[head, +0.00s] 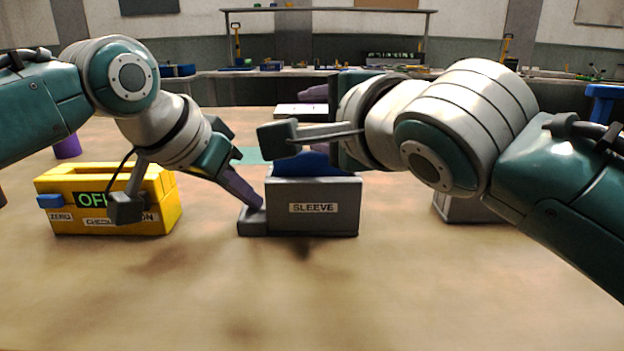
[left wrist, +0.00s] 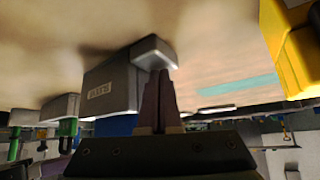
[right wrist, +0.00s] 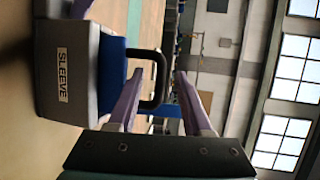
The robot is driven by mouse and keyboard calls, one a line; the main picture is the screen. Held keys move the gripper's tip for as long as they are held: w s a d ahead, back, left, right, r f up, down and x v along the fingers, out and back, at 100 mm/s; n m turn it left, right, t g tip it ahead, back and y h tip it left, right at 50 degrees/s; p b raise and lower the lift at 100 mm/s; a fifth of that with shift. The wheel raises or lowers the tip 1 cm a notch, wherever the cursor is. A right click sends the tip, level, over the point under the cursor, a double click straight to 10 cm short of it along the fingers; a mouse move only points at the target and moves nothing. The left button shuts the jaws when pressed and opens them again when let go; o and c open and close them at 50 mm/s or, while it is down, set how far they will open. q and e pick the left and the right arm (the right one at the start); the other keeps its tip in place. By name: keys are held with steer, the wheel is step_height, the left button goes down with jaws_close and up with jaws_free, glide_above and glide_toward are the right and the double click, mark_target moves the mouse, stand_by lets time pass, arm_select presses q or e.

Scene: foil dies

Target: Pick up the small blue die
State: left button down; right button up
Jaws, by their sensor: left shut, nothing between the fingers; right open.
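A blue block with a dark loop handle, which looks like the blue die (head: 300,164), shows above the grey block labelled SLEEVE (head: 313,222). The handle hides most of its loop in the head view but shows clearly in the right wrist view (right wrist: 160,98), beside the blue part (right wrist: 112,75). My right gripper (right wrist: 160,73) is open, its purple fingers on either side of the handle; I cannot tell contact. My left gripper (head: 254,204) is shut and empty, its tips at the grey foot (left wrist: 152,50) on the sleeve's left, seemingly touching it.
A yellow box (head: 150,222) with an OFF display and a blue side knob stands left. A purple cylinder (head: 67,147) is behind it. A grey box (head: 460,210) stands right, partly behind my right arm. The table's front is clear.

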steer(key=shift+w+a+f, duration=0.1)
steer(key=shift+w+a, duration=0.05)
steer(key=shift+w, duration=0.15)
jaws_close()
steer(key=shift+r, duration=0.2)
stand_by(1.1)
